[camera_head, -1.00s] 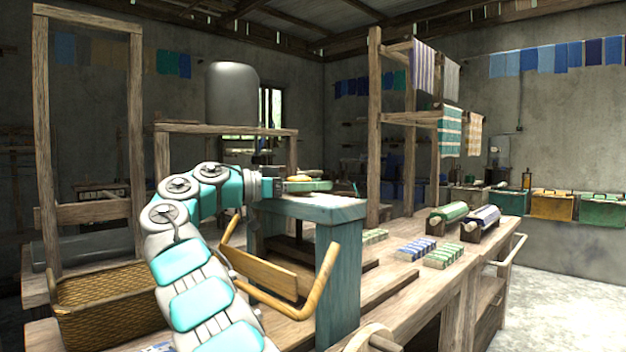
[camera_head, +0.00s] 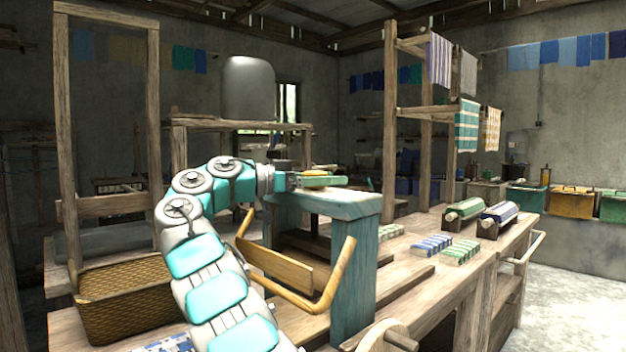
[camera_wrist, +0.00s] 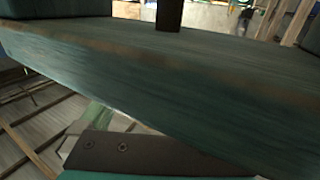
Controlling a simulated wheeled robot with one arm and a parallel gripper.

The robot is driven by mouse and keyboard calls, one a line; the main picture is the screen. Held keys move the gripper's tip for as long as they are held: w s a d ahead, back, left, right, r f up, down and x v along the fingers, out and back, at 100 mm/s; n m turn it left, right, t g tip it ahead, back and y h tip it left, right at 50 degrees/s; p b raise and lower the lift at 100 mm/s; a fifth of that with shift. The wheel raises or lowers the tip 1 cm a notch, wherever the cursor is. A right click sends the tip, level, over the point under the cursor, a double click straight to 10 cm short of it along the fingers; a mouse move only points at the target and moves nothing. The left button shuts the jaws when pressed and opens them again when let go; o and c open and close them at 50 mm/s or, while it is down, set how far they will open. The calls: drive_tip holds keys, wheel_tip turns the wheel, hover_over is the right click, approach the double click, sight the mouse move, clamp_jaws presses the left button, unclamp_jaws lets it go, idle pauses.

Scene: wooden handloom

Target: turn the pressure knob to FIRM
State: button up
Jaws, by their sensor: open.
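My gripper (camera_head: 323,181) is at the end of my teal and white arm, just above the top of a teal wooden post frame (camera_head: 350,203). In the head view its fingers are small, and nothing is clearly held between them. A small orange-yellow piece (camera_head: 321,173) shows at the fingers; I cannot tell what it is. The wrist view shows a teal beam (camera_wrist: 150,80) very close, with a dark upright peg (camera_wrist: 169,14) behind its upper edge. A dark screwed plate of my gripper shows below the beam. I cannot pick out the pressure knob or a FIRM mark.
A curved wooden handle (camera_head: 300,275) sticks out before the teal post. A woven basket (camera_head: 125,300) stands at left. A wooden wheel (camera_head: 385,338) is at the front edge.

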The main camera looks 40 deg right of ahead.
drive_tip(key=shift+v, duration=3.45)
drive_tip(key=shift+a, duration=0.1)
drive_tip(key=shift+r, duration=0.1)
